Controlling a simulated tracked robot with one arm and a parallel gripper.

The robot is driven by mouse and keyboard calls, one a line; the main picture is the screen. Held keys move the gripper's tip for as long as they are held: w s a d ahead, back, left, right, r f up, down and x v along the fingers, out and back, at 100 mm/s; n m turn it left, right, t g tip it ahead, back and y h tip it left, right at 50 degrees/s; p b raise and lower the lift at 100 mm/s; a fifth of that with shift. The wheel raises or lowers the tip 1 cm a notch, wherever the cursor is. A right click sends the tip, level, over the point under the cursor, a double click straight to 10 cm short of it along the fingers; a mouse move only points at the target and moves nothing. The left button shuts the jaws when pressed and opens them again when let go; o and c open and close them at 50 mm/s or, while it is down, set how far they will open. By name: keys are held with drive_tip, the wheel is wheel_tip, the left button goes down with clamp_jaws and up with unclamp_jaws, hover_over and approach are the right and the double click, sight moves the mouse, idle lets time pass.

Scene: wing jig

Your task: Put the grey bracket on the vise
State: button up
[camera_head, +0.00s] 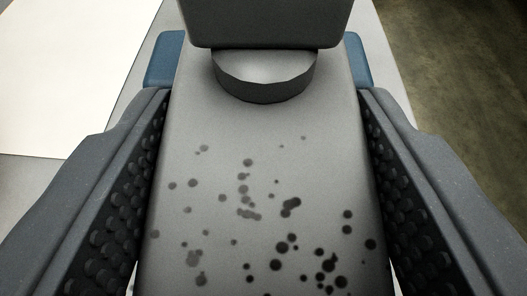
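The grey bracket (225,135) fills the middle of the view. It is a flat plate with dark spots, a short round boss (264,90) and an upright dark grey block (264,22) at its far end. My gripper (264,100) has one finger along each side of the bracket, with the dark studded pads against its edges; it looks shut on it. A blue body (164,60), which looks like the vise, shows on both sides beyond the fingertips. The bracket hides its middle, so I cannot tell whether they touch.
A pale grey table top (150,20) lies below, with a white sheet (70,70) on its left part. The table's right edge runs past the right finger. Beyond it is a brownish floor (465,70).

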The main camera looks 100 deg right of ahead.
drive_tip(key=o, duration=0.4)
drive_tip(key=shift+c, duration=0.2)
drive_tip(key=p+v, duration=0.1)
drive_tip(key=v, duration=1.1)
drive_tip(key=w+a+r+n+t+y, duration=0.1)
drive_tip(key=a+r+n+t+y, duration=0.4)
drive_tip(key=r, duration=0.5)
drive_tip(key=w+a+r+n+t+y, duration=0.1)
drive_tip(key=a+r+n+t+y, duration=0.3)
drive_tip(key=a+r+n, duration=0.55)
drive_tip(key=s+a+r+n+t+y, duration=0.2)
drive_tip(key=s+r+n+t, duration=0.1)
drive_tip(key=r, duration=0.9)
drive_tip(key=s+a+r+n+t+y, duration=0.2)
drive_tip(key=s+r+t, duration=0.4)
drive_tip(key=r, duration=0.5)
drive_tip(key=shift+a+r+n, duration=0.4)
drive_tip(key=shift+a+n, duration=0.15)
drive_tip(key=shift+a, duration=0.05)
